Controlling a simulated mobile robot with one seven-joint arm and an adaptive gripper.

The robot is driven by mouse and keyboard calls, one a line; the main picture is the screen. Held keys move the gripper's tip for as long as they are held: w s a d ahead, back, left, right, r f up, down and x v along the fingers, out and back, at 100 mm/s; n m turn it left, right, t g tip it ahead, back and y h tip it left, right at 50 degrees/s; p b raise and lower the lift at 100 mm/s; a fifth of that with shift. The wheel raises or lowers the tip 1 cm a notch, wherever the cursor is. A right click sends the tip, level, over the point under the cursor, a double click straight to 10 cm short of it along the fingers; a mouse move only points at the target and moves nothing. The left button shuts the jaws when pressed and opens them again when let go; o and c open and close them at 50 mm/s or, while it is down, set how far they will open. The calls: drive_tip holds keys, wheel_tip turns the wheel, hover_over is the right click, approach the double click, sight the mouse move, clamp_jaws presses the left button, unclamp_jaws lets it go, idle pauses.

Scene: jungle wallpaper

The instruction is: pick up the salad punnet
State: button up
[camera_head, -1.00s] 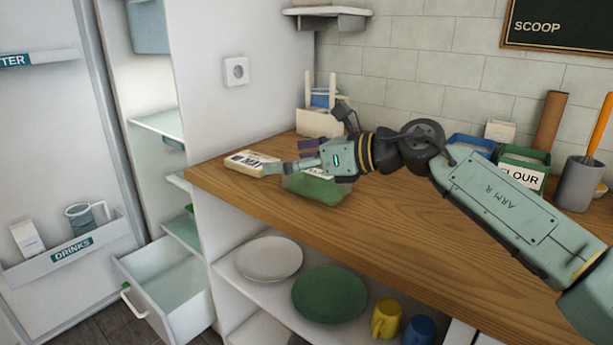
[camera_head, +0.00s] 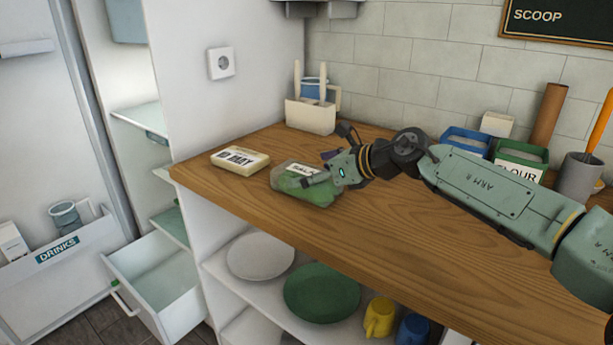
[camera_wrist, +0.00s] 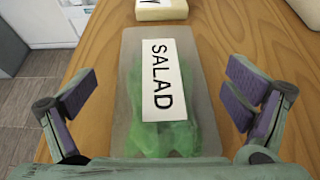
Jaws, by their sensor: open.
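The salad punnet (camera_head: 292,181) is a clear box with green leaves and a white SALAD label, lying on the wooden counter. In the wrist view the punnet (camera_wrist: 133,72) lies lengthwise between my fingers, its label facing up. My gripper (camera_head: 308,180) is at the punnet's right side in the head view, and its arm hides part of that end. In the wrist view my gripper (camera_wrist: 158,104) is open, with one purple-padded finger on each side of the punnet and a gap to both sides. Nothing is held.
A pale labelled block (camera_head: 240,160) lies left of the punnet, near the counter's left end. A cream holder (camera_head: 310,116) with utensils stands behind. Blue and green FLOUR bins (camera_head: 520,160) stand at the right back. The counter (camera_head: 400,240) in front is clear.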

drive_tip(key=shift+x, duration=0.8)
drive_tip(key=shift+c, duration=0.2)
drive_tip(key=c, duration=1.3)
